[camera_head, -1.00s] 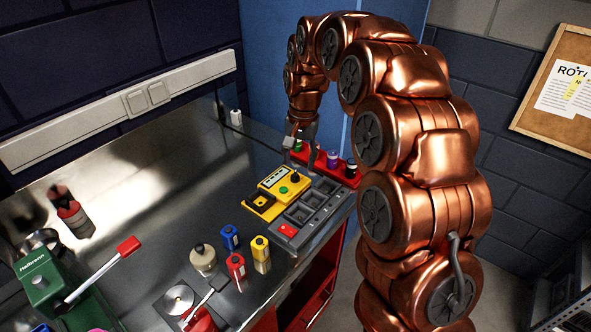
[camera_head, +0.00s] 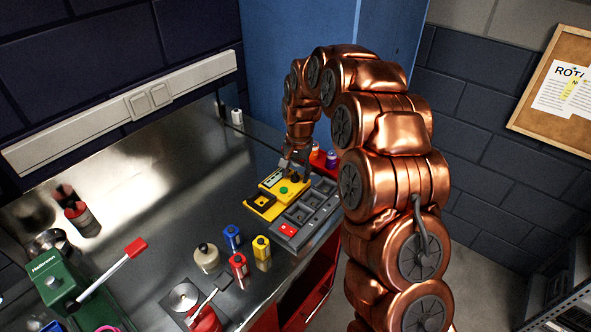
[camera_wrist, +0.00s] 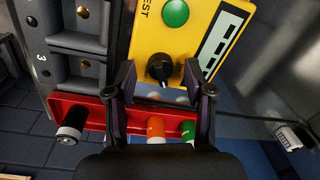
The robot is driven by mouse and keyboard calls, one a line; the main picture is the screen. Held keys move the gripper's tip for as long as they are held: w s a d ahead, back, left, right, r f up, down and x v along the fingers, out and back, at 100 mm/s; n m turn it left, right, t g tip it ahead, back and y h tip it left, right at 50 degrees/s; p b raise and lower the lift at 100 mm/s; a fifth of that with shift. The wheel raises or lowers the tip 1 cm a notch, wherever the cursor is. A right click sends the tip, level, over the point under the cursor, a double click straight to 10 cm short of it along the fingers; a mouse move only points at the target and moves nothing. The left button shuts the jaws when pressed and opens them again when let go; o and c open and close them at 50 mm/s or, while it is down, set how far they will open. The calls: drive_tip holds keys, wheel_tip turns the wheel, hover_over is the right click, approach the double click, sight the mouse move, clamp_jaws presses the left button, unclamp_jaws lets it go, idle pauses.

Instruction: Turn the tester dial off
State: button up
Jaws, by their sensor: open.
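The yellow tester (camera_head: 282,186) lies on the steel bench, with a green button (camera_head: 284,190) and a display on top. In the wrist view the tester (camera_wrist: 160,42) fills the upper middle, and its black dial (camera_wrist: 160,67) stands just beyond my fingertips. My gripper (camera_wrist: 160,80) is open, its two fingers on either side of the dial's near edge; I cannot tell whether they touch it. In the head view my gripper (camera_head: 292,164) is over the tester's far end and partly hides the dial.
A grey charger tray (camera_head: 306,212) sits right beside the tester. A red rack (camera_wrist: 95,112) with several batteries stands close under my fingers. Several coloured bottles (camera_head: 238,265) stand nearer on the bench. A green press (camera_head: 65,285) is at the left. Bench left of the tester is clear.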

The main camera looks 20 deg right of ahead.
drive_tip(key=shift+f, duration=0.2)
clamp_jaws()
idle(0.4)
